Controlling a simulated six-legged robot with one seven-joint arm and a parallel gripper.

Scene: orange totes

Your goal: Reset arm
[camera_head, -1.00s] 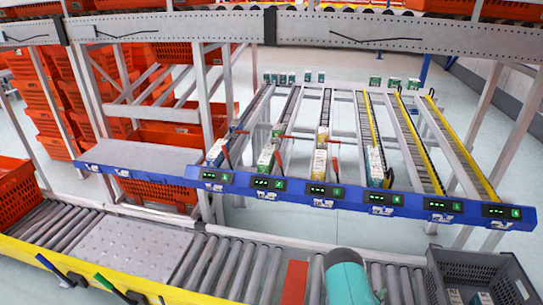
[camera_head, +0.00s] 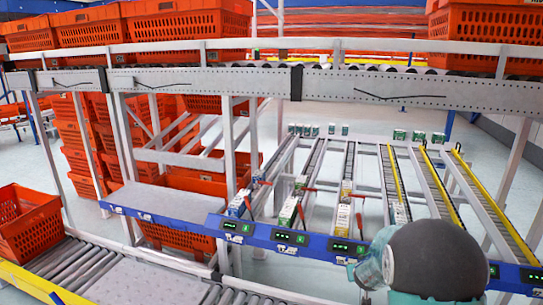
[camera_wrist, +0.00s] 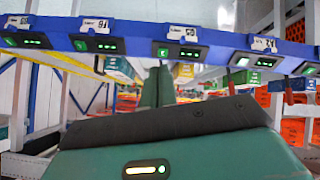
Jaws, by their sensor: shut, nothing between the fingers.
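My arm (camera_head: 430,262), teal with a dark grey rounded joint, rises at the lower right of the head view in front of the flow rack. My gripper (camera_wrist: 157,88) shows in the wrist view as two green fingers close together beyond a dark plate and teal housing. It is shut and empty. The fingers point toward the rack, near its blue front rail (camera_wrist: 205,42) with lit displays. In the head view the gripper's fingertips cannot be made out.
The blue rail (camera_head: 300,241) fronts sloping lanes with a few small boxes (camera_head: 343,218). A roller conveyor (camera_head: 62,262) runs along the front, with an orange tote (camera_head: 30,222) at left. Orange totes (camera_head: 187,25) stand on the upper shelf behind a grey beam (camera_head: 220,80).

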